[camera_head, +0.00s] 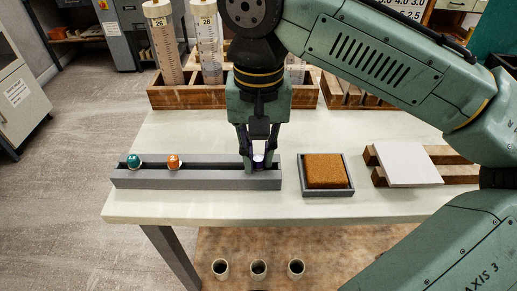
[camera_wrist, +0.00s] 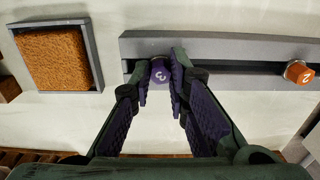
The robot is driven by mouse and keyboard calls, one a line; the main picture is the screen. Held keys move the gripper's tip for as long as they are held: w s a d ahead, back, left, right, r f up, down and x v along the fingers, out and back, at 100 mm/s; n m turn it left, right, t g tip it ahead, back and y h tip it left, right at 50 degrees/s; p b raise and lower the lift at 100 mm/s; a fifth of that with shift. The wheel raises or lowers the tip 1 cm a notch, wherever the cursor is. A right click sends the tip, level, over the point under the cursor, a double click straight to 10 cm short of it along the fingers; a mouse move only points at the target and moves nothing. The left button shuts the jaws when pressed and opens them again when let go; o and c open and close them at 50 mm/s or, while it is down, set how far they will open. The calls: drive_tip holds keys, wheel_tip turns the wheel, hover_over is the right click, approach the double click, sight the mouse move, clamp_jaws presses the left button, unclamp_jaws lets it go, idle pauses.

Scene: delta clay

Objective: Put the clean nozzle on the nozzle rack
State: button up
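My gripper (camera_head: 259,162) is at the right end of the long grey nozzle rack (camera_head: 210,181), pointing down. Its fingers are closed on both sides of a purple nozzle marked 3 (camera_wrist: 160,73); in the head view the fingers mostly hide it. The nozzle is upright at the rack's slot; whether it is fully seated cannot be told. A teal nozzle (camera_head: 134,161) and an orange nozzle (camera_head: 173,161), marked 2 in the wrist view (camera_wrist: 299,73), stand in the rack's left part.
A brown pad in a grey tray (camera_head: 345,189) lies right of the rack. A white plate (camera_head: 406,166) rests on wooden bars farther right. A wooden crate (camera_head: 181,98) with tall tubes stands behind. Several small cups (camera_head: 259,268) are below the table's front edge.

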drive_tip(key=o, duration=0.6)
drive_tip(key=shift+c, duration=0.2)
wheel_tip(320, 180, up, 12)
idle(0.3)
